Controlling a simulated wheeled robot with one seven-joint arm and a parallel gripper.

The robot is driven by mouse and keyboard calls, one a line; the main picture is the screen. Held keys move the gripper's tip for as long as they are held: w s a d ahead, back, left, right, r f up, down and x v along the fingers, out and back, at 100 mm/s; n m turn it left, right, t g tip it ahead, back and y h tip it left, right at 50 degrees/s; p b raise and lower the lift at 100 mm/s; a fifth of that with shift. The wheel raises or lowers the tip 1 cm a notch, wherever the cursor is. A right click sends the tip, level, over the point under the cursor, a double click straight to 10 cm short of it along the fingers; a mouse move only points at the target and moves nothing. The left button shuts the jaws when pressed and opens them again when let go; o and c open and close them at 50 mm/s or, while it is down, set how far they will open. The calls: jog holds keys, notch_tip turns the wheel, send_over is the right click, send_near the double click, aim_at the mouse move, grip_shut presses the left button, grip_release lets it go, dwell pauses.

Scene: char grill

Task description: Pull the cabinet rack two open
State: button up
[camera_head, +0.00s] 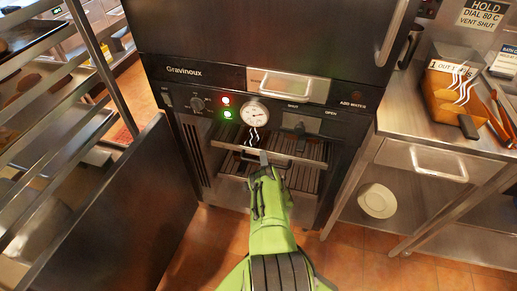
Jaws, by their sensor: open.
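The dark cabinet (180,72) marked "Gravinoux" stands in the middle, with a gauge, knob and red and green lights on its front panel. Its lower bay shows an upper metal rack (312,151) and a lower slatted rack (302,178). No label tells which one is rack two. My green arm reaches up from the bottom, and my gripper (264,161) is at the front of the racks, near a small handle-like bar (282,159). The gripper is open. Contact with the bar cannot be told. My arm hides part of the lower rack.
A dark door-like panel (135,205) stands left of the bay. A slatted metal rack (50,115) is at the far left. A steel counter (400,115) with a food pan (455,90) is at right, above a plate (378,200). Tiled floor shows in front.

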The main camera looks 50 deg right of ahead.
grip_shut()
dwell(0.3)
